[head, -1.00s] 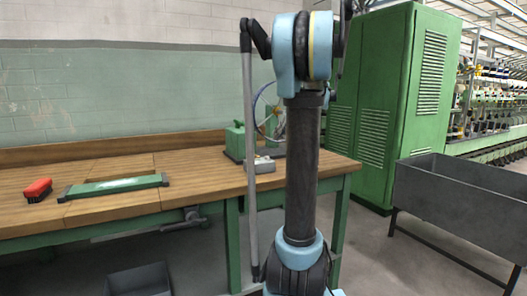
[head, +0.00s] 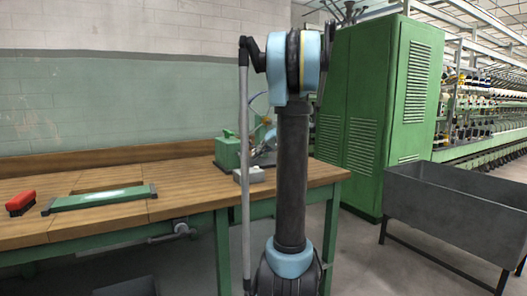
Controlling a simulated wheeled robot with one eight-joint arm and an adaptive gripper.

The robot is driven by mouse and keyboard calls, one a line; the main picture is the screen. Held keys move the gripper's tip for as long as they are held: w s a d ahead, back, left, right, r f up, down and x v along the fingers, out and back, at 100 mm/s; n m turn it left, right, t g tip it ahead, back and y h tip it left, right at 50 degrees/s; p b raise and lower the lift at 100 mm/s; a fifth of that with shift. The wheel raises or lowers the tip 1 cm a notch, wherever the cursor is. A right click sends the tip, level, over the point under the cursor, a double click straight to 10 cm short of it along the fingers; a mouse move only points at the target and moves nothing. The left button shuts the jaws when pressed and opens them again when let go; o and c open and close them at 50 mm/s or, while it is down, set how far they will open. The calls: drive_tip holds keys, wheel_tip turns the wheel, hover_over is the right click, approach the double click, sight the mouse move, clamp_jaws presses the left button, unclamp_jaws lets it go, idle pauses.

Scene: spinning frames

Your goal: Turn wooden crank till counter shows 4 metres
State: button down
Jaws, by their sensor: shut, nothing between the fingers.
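The winding device stands at the right end of the wooden bench. Its green housing (head: 228,151) shows beside my arm, with part of a thin-rimmed wheel (head: 258,104) behind it. A small light grey box (head: 250,174), possibly the counter, sits in front, and no figures can be read on it. I cannot make out the wooden crank; my upright arm covers part of the device. My gripper (head: 347,12) appears as a small dark shape at the top edge, partly cut off. It is shut and empty, high above the bench and apart from the device.
The bench top (head: 172,193) also holds a red brush (head: 20,203) and a green-framed plate (head: 98,199) at the left. A green cabinet (head: 375,110) stands behind my arm. A grey metal trough (head: 450,205) on legs is at the right, with bare floor before it.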

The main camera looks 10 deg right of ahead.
drive_tip(key=shift+s+a+f, duration=0.2)
drive_tip(key=shift+a+f, duration=0.35)
drive_tip(key=shift+f, duration=0.25)
drive_tip(key=shift+s+a+f, duration=0.2)
drive_tip(key=shift+a+f, duration=0.3)
drive_tip(key=shift+f, duration=0.25)
drive_tip(key=shift+a+f, duration=0.15)
drive_tip(key=shift+f, duration=0.2)
